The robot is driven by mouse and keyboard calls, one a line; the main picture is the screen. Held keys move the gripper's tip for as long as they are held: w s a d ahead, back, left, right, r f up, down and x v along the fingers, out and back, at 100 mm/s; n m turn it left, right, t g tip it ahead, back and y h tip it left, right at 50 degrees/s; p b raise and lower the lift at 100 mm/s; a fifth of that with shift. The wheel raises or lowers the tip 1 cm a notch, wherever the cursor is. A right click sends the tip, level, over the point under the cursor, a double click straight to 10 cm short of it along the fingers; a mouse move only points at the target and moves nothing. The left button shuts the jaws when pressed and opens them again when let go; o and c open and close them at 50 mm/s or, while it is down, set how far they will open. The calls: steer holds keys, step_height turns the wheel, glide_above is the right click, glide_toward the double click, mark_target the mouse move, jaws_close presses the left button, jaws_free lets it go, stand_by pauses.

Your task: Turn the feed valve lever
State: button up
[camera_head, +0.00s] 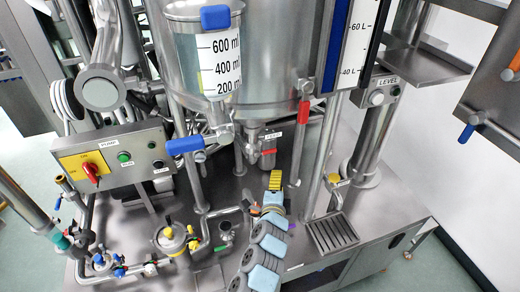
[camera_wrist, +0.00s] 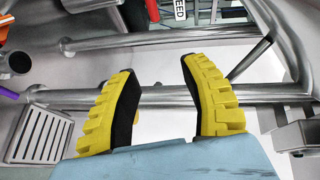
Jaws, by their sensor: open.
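The FEED label (camera_head: 273,135) is on the valve under the steel tank, and a small red lever (camera_head: 268,152) shows just below it. In the wrist view the FEED label (camera_wrist: 180,10) is at the top edge, with a red lever (camera_wrist: 152,10) beside it, cut off by the frame. My gripper (camera_head: 275,182) is below and close to this valve in the head view. In the wrist view my gripper (camera_wrist: 160,100) has its yellow-padded fingers spread apart. A steel pipe shows behind the gap. I see no contact with the lever.
A blue lever (camera_head: 186,145) sticks out left of the valve. Another red handle (camera_head: 304,112) hangs on the tank's right. Vertical pipes flank my gripper. A slotted drain (camera_head: 332,233) is at the right, and a control box (camera_head: 112,157) at the left.

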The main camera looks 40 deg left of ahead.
steer(key=s+a+g, duration=0.1)
steer(key=a, duration=0.2)
steer(key=p, duration=0.2)
glide_toward(271, 151)
steer(key=shift+w+a+f, duration=0.7)
steer(key=shift+w+a, duration=0.1)
steer(key=shift+w, duration=0.3)
steer(key=shift+w+a+y, duration=0.4)
steer(key=shift+w+a, duration=0.05)
steer(key=shift+w, duration=0.1)
steer(key=shift+x, duration=3.25)
steer(key=shift+d+f, duration=0.1)
steer(key=shift+f, duration=0.05)
